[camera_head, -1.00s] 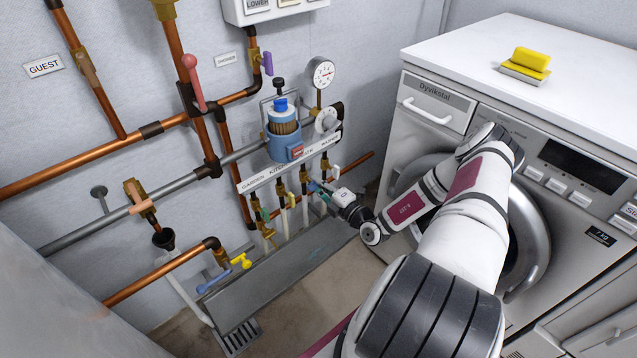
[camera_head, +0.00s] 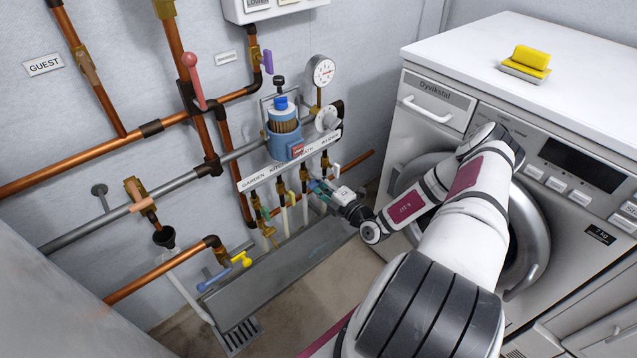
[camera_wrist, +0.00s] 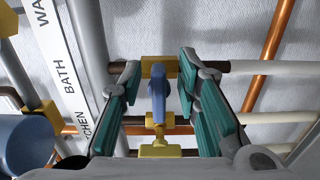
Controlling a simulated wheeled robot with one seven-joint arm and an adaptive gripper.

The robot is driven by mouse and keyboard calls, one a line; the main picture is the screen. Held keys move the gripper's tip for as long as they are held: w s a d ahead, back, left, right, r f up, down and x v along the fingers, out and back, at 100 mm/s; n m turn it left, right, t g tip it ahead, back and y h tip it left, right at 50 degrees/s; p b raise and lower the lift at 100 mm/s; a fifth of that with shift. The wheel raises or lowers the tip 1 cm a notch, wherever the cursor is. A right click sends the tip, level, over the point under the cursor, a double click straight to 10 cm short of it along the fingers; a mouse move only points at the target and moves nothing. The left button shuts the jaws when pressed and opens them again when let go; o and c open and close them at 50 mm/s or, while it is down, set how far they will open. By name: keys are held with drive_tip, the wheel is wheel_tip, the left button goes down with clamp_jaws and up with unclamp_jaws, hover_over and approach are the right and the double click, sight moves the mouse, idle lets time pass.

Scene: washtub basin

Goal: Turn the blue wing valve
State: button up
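The blue wing valve (camera_wrist: 158,98) shows in the wrist view on a brass fitting, beside the BATH label. My gripper (camera_wrist: 163,108) is open, with one teal-padded finger on each side of the blue wing. Gaps show between the wing and both pads, so neither finger appears to touch it. In the head view my gripper (camera_head: 317,187) reaches the valve row below the label strip and largely hides the blue wing.
A white label strip (camera_head: 288,162) runs above the valves, below a blue filter housing (camera_head: 284,142). Neighbouring brass valves with coloured handles (camera_head: 262,220) stand close on the left. A grey trough (camera_head: 285,262) lies below. The washing machine (camera_head: 450,105) stands at right.

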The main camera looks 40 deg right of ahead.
drive_tip(key=shift+s, duration=0.1)
drive_tip(key=s, duration=1.1)
drive_tip(key=shift+s+d, duration=0.2)
drive_tip(key=shift+s, duration=0.2)
